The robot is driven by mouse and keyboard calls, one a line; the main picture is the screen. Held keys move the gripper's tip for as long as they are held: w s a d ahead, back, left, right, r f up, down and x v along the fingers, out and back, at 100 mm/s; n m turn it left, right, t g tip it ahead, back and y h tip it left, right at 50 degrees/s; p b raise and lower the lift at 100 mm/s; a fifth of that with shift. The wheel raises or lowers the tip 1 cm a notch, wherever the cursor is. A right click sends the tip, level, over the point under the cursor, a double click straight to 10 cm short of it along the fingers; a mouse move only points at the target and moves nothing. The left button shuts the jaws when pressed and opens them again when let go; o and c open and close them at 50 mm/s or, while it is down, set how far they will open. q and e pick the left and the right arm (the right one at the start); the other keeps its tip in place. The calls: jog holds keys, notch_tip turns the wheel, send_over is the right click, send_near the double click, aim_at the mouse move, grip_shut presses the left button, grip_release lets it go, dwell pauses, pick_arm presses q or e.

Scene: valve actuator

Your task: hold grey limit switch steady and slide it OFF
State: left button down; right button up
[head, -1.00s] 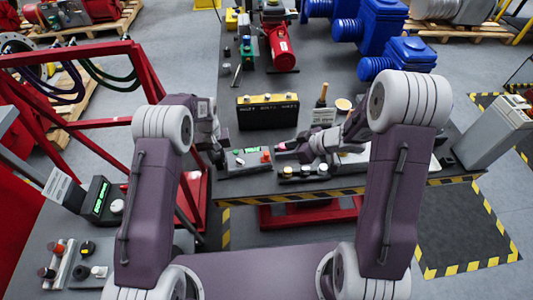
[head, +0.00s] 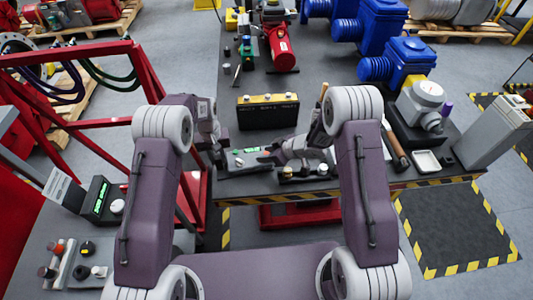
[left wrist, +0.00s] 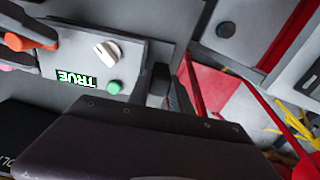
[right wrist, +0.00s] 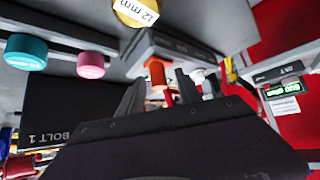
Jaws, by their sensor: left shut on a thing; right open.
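The grey limit switch (head: 246,153) lies near the table's front edge in the head view. In the left wrist view its grey box (left wrist: 140,58) carries a green display reading TRUE, a white knob (left wrist: 105,53), a green button (left wrist: 114,87) and an orange knob (left wrist: 18,42). My left gripper (head: 222,156) is shut on the box's left end; its fingers (left wrist: 163,82) show at that end. My right gripper (head: 268,158) is open at the right end. In the right wrist view the orange knob (right wrist: 157,76) appears between its fingers (right wrist: 160,92); contact is unclear.
A black box with a yellow top (head: 267,111) stands behind the switch. A row of round-topped pieces (head: 305,172) sits at the front right, close to my right gripper.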

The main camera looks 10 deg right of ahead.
jog(key=shift+c, duration=0.3)
grip_shut()
dwell(1.0)
